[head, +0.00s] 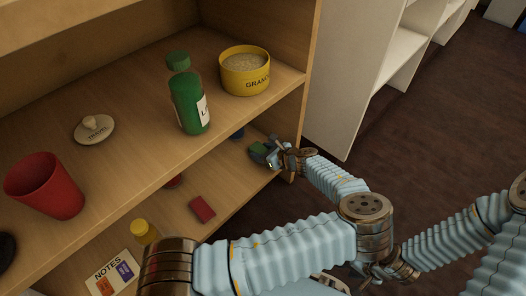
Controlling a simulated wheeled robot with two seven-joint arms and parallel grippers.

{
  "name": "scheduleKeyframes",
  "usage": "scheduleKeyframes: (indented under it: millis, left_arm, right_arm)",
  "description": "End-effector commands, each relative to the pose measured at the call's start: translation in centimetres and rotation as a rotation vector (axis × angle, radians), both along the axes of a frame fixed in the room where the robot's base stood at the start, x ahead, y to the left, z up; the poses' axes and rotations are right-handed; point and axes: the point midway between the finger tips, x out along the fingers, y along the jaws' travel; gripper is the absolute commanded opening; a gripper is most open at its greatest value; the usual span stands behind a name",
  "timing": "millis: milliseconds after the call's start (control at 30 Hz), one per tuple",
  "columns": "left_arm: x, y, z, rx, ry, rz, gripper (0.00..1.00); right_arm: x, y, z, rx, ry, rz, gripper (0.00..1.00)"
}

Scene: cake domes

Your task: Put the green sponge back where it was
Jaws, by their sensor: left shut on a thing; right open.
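My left gripper (266,154) is shut on the green sponge (258,148), at the right end of the lower shelf (225,185), just under the front edge of the upper shelf. Only a small dark green part of the sponge shows between the fingers. I cannot tell whether it touches the shelf. My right gripper (332,284) is low at the bottom of the view, partly hidden behind my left arm. It is open and away from the shelves.
The upper shelf holds a red cup (45,187), a lid (94,129), a green bottle (187,97) and a yellow tub (245,72). Below are a red block (202,209), a yellow-capped bottle (144,232) and a notes card (112,276). The upper shelf overhangs the lower one.

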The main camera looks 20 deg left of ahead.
Motion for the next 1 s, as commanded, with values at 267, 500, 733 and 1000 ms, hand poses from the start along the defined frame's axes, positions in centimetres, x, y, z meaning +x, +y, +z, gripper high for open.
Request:
scheduleKeyframes:
  millis: [267, 500, 733, 1000]
  left_arm:
    - [-0.01, 0.0, -0.28, 0.0, 0.001, -0.001, 0.12]
    - [-0.01, 0.01, -0.65, 0.001, 0.002, -0.001, 0.12]
    - [-0.01, 0.0, -0.86, 0.0, 0.001, -0.001, 0.62]
    - [-0.01, 0.0, -0.84, 0.0, 0.001, -0.001, 0.65]
  right_arm:
    - [-0.01, 0.0, -0.16, 0.0, 0.0, 0.0, 0.43]
    - [-0.01, 0.0, -0.34, 0.0, 0.0, 0.0, 0.43]
    - [0.0, 0.0, -0.43, 0.0, 0.0, 0.0, 0.43]
    - [-0.01, 0.0, -0.43, 0.0, 0.0, 0.0, 0.43]
